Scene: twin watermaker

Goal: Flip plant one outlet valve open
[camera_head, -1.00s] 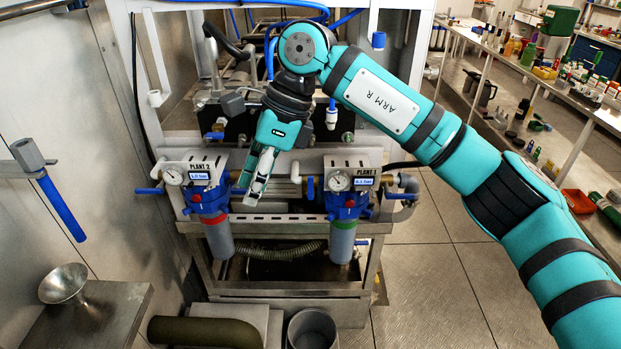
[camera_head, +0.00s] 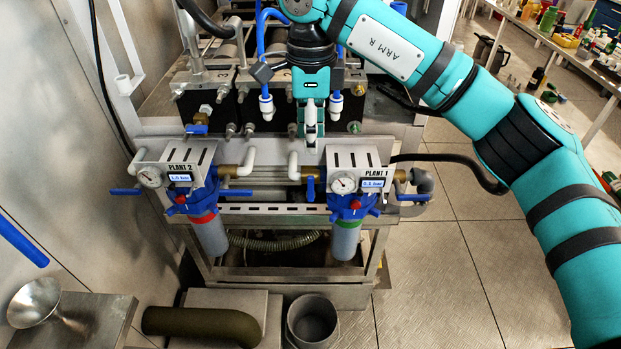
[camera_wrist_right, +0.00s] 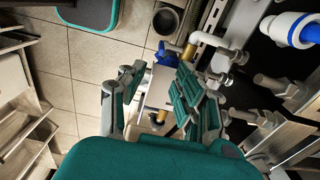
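The plant 1 unit (camera_head: 358,160) is at the right of the frame in the head view, with a round gauge, a lit display and a blue filter head (camera_head: 352,207). A blue lever (camera_head: 311,188) points up and down on its left side. Another blue lever (camera_head: 413,197) lies level on its right side. No readable label shows which is the outlet. My right gripper (camera_head: 311,137) points down, above and left of plant 1, apart from both levers. In the right wrist view its fingers (camera_wrist_right: 158,88) are spread and empty, with a blue part (camera_wrist_right: 165,58) beyond them. My left gripper is not in view.
The plant 2 unit (camera_head: 175,165) stands at left with its own blue levers. Pipes and white hose fittings (camera_head: 266,105) crowd the rack behind. A grey bucket (camera_head: 312,322) stands below. Floor at right (camera_head: 440,270) is clear.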

